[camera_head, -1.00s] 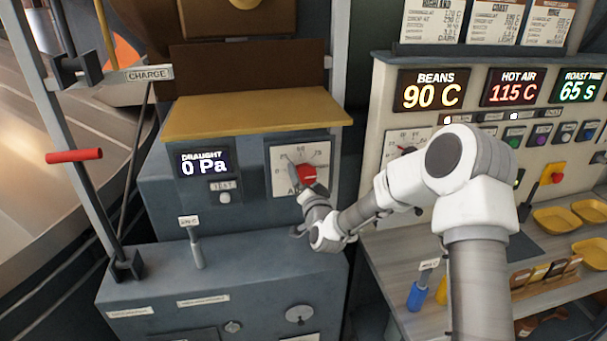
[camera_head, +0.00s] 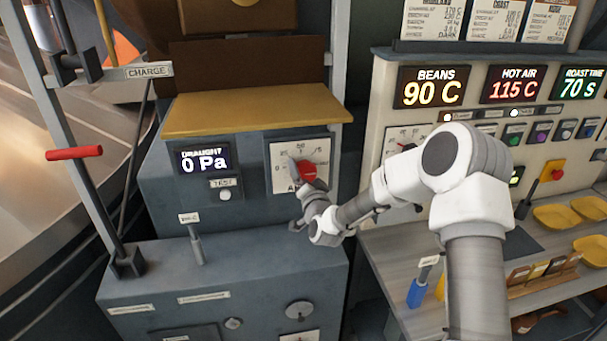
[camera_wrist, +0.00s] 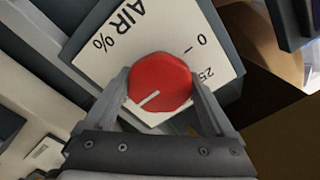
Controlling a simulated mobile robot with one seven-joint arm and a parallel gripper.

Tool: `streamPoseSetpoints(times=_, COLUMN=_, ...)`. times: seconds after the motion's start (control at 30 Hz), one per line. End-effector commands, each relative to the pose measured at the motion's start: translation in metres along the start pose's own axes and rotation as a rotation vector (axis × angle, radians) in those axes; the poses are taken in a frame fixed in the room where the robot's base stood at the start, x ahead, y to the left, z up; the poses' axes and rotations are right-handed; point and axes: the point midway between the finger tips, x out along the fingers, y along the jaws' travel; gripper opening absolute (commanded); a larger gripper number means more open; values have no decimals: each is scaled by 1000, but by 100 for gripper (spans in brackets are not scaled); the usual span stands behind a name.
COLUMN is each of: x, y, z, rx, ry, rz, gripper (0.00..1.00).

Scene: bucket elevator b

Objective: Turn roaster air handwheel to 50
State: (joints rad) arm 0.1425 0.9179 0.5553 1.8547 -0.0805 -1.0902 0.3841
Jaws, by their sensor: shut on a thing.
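The roaster air handwheel is a red knob (camera_head: 304,171) on a white dial plate (camera_head: 318,155) marked with numbers and AIR %. My gripper (camera_head: 302,178) is shut on the knob at the plate. In the wrist view the red knob (camera_wrist: 160,82) sits between the two grey fingers of my gripper (camera_wrist: 160,88), one on each side. A short white line on the knob's face is at its lower left there. The plate (camera_wrist: 140,40) shows AIR %, 0 and 25 in the wrist view. The fingers and wrist hide part of the dial, so I cannot tell the exact setting.
The draught display (camera_head: 203,160) left of the dial reads 0 Pa. A yellow ledge (camera_head: 255,115) overhangs the dial. A small lever (camera_head: 196,245) stands on the grey housing at lower left. The control panel (camera_head: 445,125) is to the right, behind my arm.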

Motion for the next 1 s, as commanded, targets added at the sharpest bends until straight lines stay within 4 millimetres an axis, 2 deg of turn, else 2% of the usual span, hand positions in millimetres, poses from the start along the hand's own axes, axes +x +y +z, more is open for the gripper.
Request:
streamPoseSetpoints(times=0.37, x=0, y=4, z=4, rx=-166, ry=2, rz=-2, gripper=33)
streamPoseSetpoints(times=1.0, x=0, y=5, z=5, rx=-762, ry=-5, rz=6, gripper=33)
